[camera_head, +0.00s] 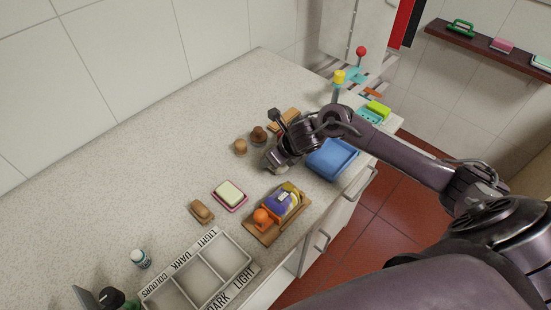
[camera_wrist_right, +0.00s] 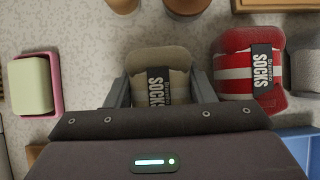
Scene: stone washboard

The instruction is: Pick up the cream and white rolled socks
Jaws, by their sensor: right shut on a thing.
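The cream and white rolled socks (camera_wrist_right: 158,62), with a black "SOCKS" label, sit between the two fingers of my right gripper (camera_wrist_right: 158,90) in the right wrist view. The fingers press on both sides of the roll. In the head view my right gripper (camera_head: 275,160) is low over the counter, and the arm largely hides the socks there. Whether the roll still touches the counter I cannot tell. A red and white sock roll (camera_wrist_right: 248,72) with a similar label lies close on the right in the wrist view. My left gripper is not in view.
A blue tray (camera_head: 332,158) is right of the gripper. Two brown round items (camera_head: 241,146) stand to its left. Soap on a pink dish (camera_head: 229,195), a wooden board (camera_head: 268,235) with colourful items and a divided labelled tray (camera_head: 205,275) lie nearer. The back-left counter is clear.

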